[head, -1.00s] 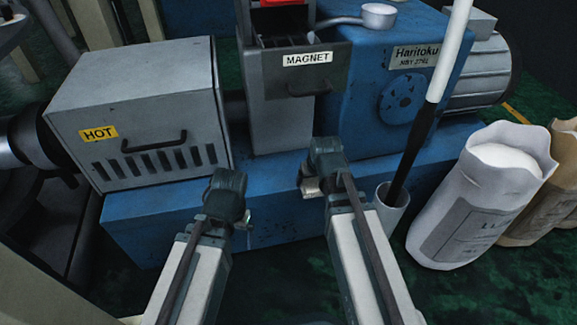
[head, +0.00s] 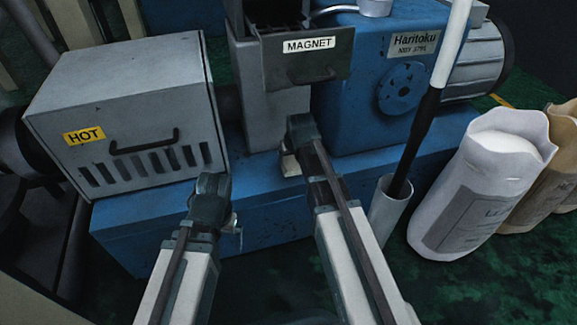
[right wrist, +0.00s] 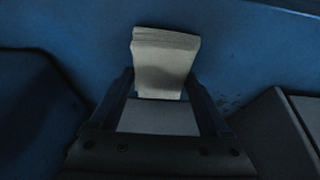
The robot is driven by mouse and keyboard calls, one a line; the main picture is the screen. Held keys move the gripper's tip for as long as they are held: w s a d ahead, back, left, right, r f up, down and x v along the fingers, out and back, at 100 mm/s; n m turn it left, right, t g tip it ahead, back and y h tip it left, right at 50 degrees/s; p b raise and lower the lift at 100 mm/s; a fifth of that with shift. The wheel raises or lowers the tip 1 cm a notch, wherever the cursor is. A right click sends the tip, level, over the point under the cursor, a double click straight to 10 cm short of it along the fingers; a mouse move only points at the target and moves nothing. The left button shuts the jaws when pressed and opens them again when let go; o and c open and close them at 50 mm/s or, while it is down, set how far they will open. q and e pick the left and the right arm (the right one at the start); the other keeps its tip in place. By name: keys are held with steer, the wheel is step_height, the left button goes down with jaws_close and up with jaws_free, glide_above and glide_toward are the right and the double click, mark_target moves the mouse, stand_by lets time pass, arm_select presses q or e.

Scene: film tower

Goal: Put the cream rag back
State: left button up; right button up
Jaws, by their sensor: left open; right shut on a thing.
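The cream rag (right wrist: 165,62) is a folded pale cloth between the fingers of my right gripper (right wrist: 163,98) in the right wrist view. In the head view a small pale bit of the rag (head: 290,164) shows below my right gripper (head: 293,145), which is over the blue base's top by the grey magnet housing. Whether the rag touches the blue surface I cannot tell. My left gripper (head: 212,185) is open and empty, in front of the grey box marked HOT (head: 128,120). Its fingertips are partly hidden by its own body.
The magnet drawer (head: 309,62) stands behind my right gripper. The blue machine (head: 360,100) is to its right. A grey tube (head: 389,215) holding a black and white pole (head: 432,95) stands close to my right arm. A white sack (head: 480,190) is farther right.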

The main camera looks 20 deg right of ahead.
arm_select(q)
steer(key=shift+f, duration=0.55)
arm_select(e)
steer(key=shift+f, duration=0.55)
steer(key=shift+f, duration=0.1)
steer(key=shift+f+b, duration=0.15)
steer(key=shift+b, duration=0.15)
steer(key=o, duration=1)
arm_select(q)
steer(key=shift+f, duration=0.1)
step_height(320, 180, up, 11)
steer(key=p, duration=1.1)
steer(key=shift+a+r+p, duration=0.15)
steer(key=shift+r+p, duration=0.05)
steer(key=shift+p, duration=0.1)
arm_select(e)
steer(key=v, duration=1.2)
steer(key=shift+r, duration=0.3)
arm_select(q)
steer(key=shift+f, duration=0.1)
arm_select(e)
steer(key=shift+f, duration=0.1)
